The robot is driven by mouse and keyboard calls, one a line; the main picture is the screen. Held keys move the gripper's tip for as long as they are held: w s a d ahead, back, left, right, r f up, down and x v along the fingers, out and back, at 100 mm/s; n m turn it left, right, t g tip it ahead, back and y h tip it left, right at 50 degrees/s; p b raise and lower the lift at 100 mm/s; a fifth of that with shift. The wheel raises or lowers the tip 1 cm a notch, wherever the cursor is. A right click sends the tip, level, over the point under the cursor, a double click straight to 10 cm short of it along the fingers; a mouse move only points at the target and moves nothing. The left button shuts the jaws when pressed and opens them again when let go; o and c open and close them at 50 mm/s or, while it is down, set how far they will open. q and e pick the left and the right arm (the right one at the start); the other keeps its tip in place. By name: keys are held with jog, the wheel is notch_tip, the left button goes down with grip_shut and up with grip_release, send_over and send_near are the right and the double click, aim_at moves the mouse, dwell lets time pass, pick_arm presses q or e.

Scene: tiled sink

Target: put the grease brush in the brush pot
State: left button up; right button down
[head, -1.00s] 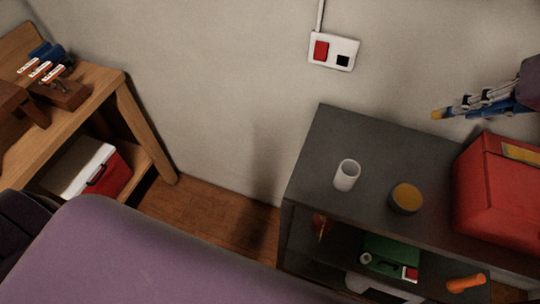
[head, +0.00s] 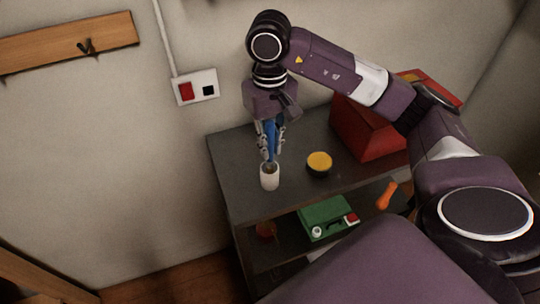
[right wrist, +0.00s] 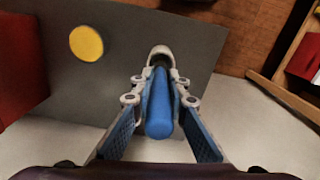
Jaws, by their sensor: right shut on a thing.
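The grease brush (head: 271,140) has a blue handle. My right gripper (head: 271,149) is shut on it and holds it pointing down. The brush pot (head: 269,178) is a white cylinder standing upright on the grey shelf top, right under the gripper. The brush's lower end is at the pot's mouth; I cannot tell how far inside it is. In the right wrist view the blue handle (right wrist: 159,108) lies between the fingers (right wrist: 159,92), in line with the pale pot rim (right wrist: 160,53). The bristles are hidden. My left gripper is out of view.
A round tin with a yellow top (head: 319,163) stands right of the pot. A red box (head: 366,133) is behind it at the right. A green case (head: 326,220) and an orange-handled thing (head: 387,196) are lower down. The shelf top (head: 235,162) is clear left of the pot.

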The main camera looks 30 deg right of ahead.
aim_at(270, 161)
jog(key=shift+a+f, duration=0.1)
jog(key=shift+f, duration=0.3)
notch_tip(270, 161, down, 2)
jog(key=shift+s+f+p, duration=0.1)
jog(key=shift+f+p, duration=0.05)
jog(key=shift+p, duration=0.4)
jog(key=shift+f, duration=0.55)
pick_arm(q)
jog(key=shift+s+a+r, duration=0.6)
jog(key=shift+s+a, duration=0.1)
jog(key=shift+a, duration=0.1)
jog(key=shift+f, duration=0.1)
pick_arm(e)
jog(key=shift+f, duration=0.2)
jog(key=c, duration=1.9)
grip_release()
jog(key=shift+r, duration=0.1)
jog(key=shift+c, duration=0.2)
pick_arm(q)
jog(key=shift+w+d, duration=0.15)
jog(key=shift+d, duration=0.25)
pick_arm(e)
jog(key=shift+o, duration=0.2)
